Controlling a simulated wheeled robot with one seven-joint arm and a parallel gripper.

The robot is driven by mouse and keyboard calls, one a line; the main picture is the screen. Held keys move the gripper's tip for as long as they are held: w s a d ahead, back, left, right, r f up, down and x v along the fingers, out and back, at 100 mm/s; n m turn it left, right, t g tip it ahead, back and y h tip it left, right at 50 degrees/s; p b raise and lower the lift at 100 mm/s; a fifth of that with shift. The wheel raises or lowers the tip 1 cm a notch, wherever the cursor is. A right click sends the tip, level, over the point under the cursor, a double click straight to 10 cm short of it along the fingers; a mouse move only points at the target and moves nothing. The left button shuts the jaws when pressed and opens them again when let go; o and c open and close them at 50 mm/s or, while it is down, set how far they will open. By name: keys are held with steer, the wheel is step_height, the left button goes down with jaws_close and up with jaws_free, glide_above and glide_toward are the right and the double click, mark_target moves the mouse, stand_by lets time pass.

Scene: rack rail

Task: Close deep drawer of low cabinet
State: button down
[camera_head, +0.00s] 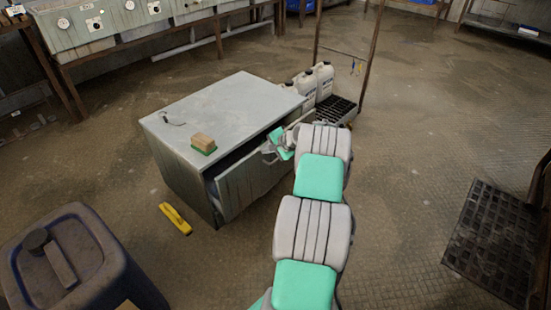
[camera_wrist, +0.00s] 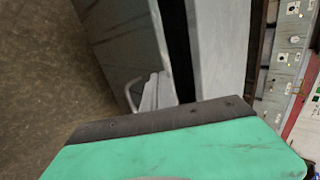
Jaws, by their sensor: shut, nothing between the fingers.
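The low grey cabinet (camera_head: 225,105) stands in the middle of the head view. Its deep drawer (camera_head: 252,186) is partly open, with a dark gap between its front and the cabinet body. In the wrist view the drawer front (camera_wrist: 118,40) is separated from the cabinet (camera_wrist: 220,45) by a dark strip. A curved handle (camera_wrist: 129,93) shows on the drawer front. My gripper (camera_head: 270,152) is shut and empty at the drawer's front, near its upper edge; its fingers (camera_wrist: 157,90) show beside the handle. I cannot tell whether they touch it.
A green-and-tan block (camera_head: 203,142) lies on the cabinet top. White jugs (camera_head: 322,78) and a black crate (camera_head: 337,109) stand behind the cabinet. A yellow object (camera_head: 175,218) lies on the floor by its corner. A dark blue drum (camera_head: 90,255) is at lower left. Floor at right is mostly open.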

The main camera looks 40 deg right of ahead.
mark_target(260, 148)
steer(key=shift+w+a, duration=0.15)
steer(key=shift+w, duration=0.7)
steer(key=shift+w+a, duration=0.1)
steer(key=shift+w, duration=0.7)
steer(key=shift+s, duration=0.1)
